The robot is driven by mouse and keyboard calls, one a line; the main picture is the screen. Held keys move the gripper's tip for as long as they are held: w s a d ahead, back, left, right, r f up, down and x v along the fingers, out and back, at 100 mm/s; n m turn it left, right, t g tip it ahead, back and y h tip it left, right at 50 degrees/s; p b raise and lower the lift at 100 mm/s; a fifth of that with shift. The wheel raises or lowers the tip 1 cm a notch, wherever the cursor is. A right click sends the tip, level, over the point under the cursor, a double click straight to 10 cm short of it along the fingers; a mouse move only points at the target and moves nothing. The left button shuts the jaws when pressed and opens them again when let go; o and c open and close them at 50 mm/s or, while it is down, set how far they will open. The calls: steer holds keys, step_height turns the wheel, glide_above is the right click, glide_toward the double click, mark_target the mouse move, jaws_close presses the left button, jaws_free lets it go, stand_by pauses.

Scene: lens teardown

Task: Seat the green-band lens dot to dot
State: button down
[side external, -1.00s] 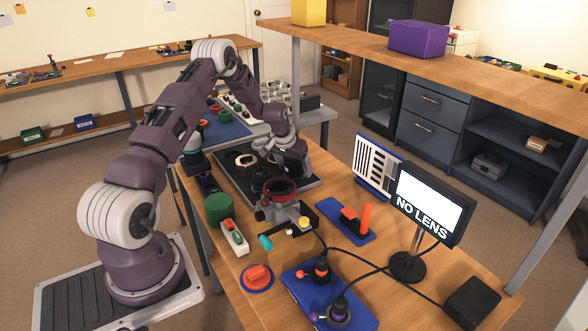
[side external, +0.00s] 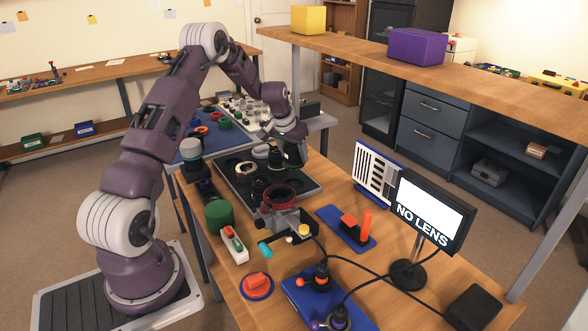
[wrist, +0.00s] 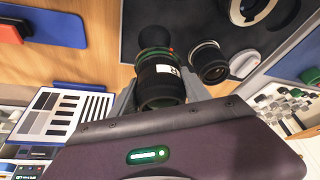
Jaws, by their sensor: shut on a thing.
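My gripper (wrist: 160,98) is shut on a dark lens (wrist: 160,78) with a white label, a thin greenish band and a small red mark near its far end. In the side external view my gripper (side external: 289,156) is above the back right of the dark parts tray (side external: 305,186), and the held lens (side external: 276,160) is partly hidden there. The mount with a red ring (side external: 280,197) stands in front of the tray, apart from the gripper, its ring facing up. A mating dot on it is too small to make out. The display (side external: 425,212) reads NO LENS.
On the tray are another dark lens (wrist: 209,62), a pale disc (wrist: 245,63) and a white ring (side external: 246,168). A green cylinder (side external: 219,216), a blue stand with a red-orange block (side external: 347,228) and a test chart (side external: 378,172) surround the mount. Cables cross the front table.

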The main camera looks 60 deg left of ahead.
steer(key=r, duration=0.1)
steer(key=d+r, duration=0.1)
steer(key=r, duration=0.1)
steer(key=shift+s+d+r, duration=0.1)
steer(key=shift+s+r, duration=0.05)
steer(key=shift+r, duration=0.05)
steer(key=s+d+r+n, duration=0.2)
steer(key=s+d+r, duration=0.6)
steer(key=d, duration=0.4)
steer(key=s+d+r+n+y, duration=0.1)
steer(key=s+d+r, duration=0.1)
steer(key=s+d, duration=0.35)
steer(key=shift+g, duration=0.3)
steer(key=shift+s+a+f, duration=0.2)
steer(key=shift+s+f, duration=0.05)
steer(key=shift+f, duration=0.65)
steer(key=shift+s+a+f, duration=0.2)
steer(key=shift+f, duration=0.75)
steer(key=shift+s+a+f, duration=0.2)
steer(key=shift+s+f, duration=0.05)
steer(key=shift+f, duration=0.65)
steer(key=shift+f, duration=0.2)
steer(key=shift+f, duration=0.15)
steer(key=shift+f, duration=0.5)
